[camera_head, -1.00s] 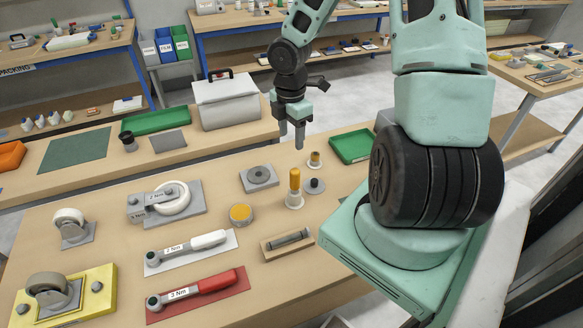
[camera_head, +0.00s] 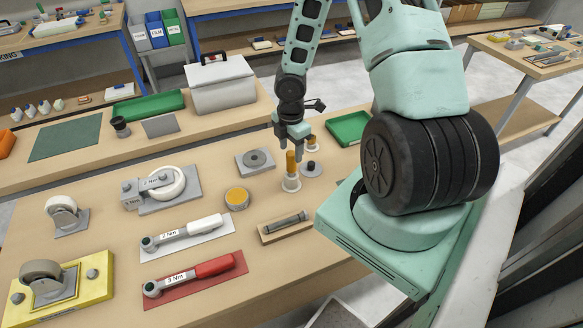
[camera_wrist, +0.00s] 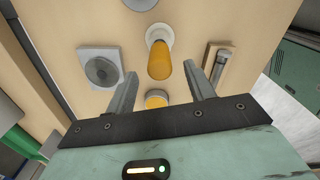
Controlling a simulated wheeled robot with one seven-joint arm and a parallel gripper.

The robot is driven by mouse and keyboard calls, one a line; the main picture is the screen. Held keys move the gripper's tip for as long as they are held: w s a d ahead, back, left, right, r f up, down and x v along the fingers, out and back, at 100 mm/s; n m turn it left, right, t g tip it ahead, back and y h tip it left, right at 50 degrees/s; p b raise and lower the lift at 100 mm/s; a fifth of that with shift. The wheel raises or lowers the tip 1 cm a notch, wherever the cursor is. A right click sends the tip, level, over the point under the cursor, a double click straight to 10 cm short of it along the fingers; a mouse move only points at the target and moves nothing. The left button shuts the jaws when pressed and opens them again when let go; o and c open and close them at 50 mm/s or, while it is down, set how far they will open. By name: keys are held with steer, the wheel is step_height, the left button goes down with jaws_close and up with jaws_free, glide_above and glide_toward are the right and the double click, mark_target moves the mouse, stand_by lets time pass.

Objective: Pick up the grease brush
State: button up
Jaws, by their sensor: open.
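The grease brush appears to be the upright orange handle (camera_head: 291,164) in a round white holder (camera_head: 291,184) on the near table. In the wrist view the orange handle (camera_wrist: 160,60) stands between the finger lines, with its white holder (camera_wrist: 158,33) behind it. My gripper (camera_head: 291,149) is at the top of the handle in the head view. In the wrist view my gripper (camera_wrist: 160,72) is open, with one finger on each side of the handle and gaps showing. I cannot tell how far down the fingers reach.
A dark disc (camera_head: 311,168) and a second, smaller orange-topped item (camera_head: 312,142) stand close behind the holder. A grey plate with a disc (camera_head: 255,161), an orange-topped tin (camera_head: 237,198) and a wooden tray (camera_head: 285,227) lie around it. A green tray (camera_head: 348,128) is farther back.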

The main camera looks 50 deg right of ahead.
mark_target(292, 153)
step_height(292, 153, down, 5)
steer(key=shift+d+r+b, duration=0.1)
steer(key=shift+b, duration=0.5)
steer(key=c, duration=1.1)
steer(key=shift+o, duration=0.2)
steer(key=shift+r, duration=0.1)
